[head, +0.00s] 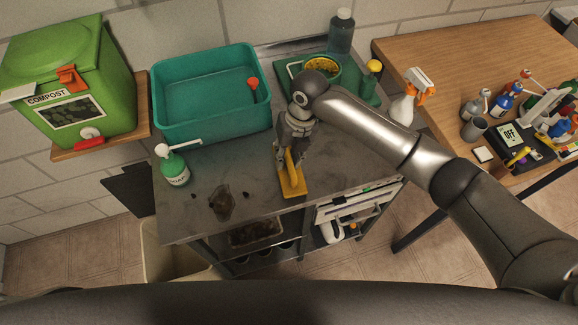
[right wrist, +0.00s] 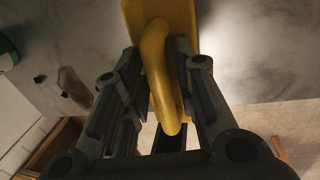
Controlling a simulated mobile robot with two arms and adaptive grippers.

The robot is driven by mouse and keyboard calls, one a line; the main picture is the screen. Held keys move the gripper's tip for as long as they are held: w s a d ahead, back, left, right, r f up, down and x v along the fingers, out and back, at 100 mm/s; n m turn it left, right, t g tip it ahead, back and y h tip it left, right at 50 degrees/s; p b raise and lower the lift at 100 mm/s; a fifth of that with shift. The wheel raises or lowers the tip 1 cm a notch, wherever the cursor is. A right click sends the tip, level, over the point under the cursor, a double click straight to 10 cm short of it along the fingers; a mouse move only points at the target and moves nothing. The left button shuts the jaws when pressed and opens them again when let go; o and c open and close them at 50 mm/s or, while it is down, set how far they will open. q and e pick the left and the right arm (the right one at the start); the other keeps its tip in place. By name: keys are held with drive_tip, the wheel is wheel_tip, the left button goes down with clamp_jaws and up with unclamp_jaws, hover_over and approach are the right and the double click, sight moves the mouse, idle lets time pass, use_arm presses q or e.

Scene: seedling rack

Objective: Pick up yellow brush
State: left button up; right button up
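The yellow brush (head: 293,184) is at the front edge of the metal counter (head: 225,160), right of the soap bottle. Its flat yellow body shows in the right wrist view (right wrist: 185,14), with its looped handle standing out toward the camera. My right gripper (head: 287,153) points down over the brush. In the right wrist view its fingers (right wrist: 158,60) are drawn in on both sides of the handle and look shut on it. Whether the brush touches the counter is hard to tell. My left gripper is not in view.
A teal basin (head: 212,118) stands behind, left of the brush. A soap bottle (head: 175,166) and dark soil spots (head: 221,203) are to the left. A green tray with a yellow-filled pot (head: 322,68) lies behind my gripper. A wooden table (head: 450,50) is at right.

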sight(286, 155)
drive_tip(key=shift+c, duration=0.4)
drive_tip(key=c, duration=0.5)
clamp_jaws()
drive_tip(key=shift+r+b, duration=0.3)
drive_tip(key=shift+r, duration=0.05)
wheel_tip(286, 155, up, 2)
drive_tip(key=shift+r+b, duration=0.25)
drive_tip(key=shift+b, duration=0.55)
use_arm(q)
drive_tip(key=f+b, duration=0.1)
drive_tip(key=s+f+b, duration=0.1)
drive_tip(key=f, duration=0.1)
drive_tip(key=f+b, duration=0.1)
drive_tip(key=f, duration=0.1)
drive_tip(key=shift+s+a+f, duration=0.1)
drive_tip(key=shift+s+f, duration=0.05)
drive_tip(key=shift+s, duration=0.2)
use_arm(e)
drive_tip(key=s+a+r, duration=0.1)
drive_tip(key=s+r, duration=0.9)
drive_tip(key=s, duration=0.4)
drive_tip(key=shift+f, duration=0.1)
